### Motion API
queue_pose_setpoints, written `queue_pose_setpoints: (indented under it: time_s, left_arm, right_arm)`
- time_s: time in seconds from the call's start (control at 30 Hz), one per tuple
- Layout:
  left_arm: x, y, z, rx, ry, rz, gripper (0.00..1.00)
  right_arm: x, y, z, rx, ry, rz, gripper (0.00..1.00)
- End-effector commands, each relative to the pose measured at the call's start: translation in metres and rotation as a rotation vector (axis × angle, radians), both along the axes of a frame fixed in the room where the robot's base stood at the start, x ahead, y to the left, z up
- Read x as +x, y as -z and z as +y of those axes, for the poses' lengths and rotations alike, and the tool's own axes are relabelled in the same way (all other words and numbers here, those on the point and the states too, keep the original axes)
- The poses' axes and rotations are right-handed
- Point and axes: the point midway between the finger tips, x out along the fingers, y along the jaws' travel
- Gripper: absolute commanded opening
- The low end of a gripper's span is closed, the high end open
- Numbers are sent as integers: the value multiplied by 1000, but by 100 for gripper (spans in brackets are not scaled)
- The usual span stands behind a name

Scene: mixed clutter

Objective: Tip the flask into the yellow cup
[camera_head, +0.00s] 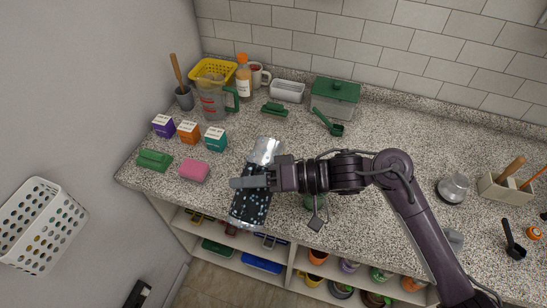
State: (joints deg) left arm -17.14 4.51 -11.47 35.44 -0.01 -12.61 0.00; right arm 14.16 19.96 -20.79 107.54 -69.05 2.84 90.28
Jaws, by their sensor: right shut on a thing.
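The flask (249,208) is a dark cylinder with light speckles and a silver top end (266,150). My right gripper (252,182) is shut around its middle and holds it near the counter's front edge. The flask leans in the picture, silver end toward the back wall; I cannot tell whether it touches the counter. I cannot make out a yellow cup on the counter. My left gripper is not in view.
A measuring jug (211,105), yellow basket (207,72) and green-lidded box (335,97) stand at the back. The counter's middle (290,140) is clear.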

Motion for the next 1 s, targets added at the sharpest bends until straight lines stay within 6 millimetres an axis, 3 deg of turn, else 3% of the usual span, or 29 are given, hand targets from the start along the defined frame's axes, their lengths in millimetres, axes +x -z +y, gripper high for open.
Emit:
queue_pose_setpoints:
  time_s: [0.27,0.5,0.73,1.0]
  left_arm:
    - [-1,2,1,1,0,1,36]
    - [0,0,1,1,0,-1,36]
    - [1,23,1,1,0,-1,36]
    - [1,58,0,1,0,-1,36]
  right_arm:
    - [-4,10,2,-35,-1,-96,0]
    - [-15,26,5,-138,-5,-368,0]
    - [-37,53,14,-243,-6,-649,0]
    - [-43,76,16,-325,-4,-867,0]
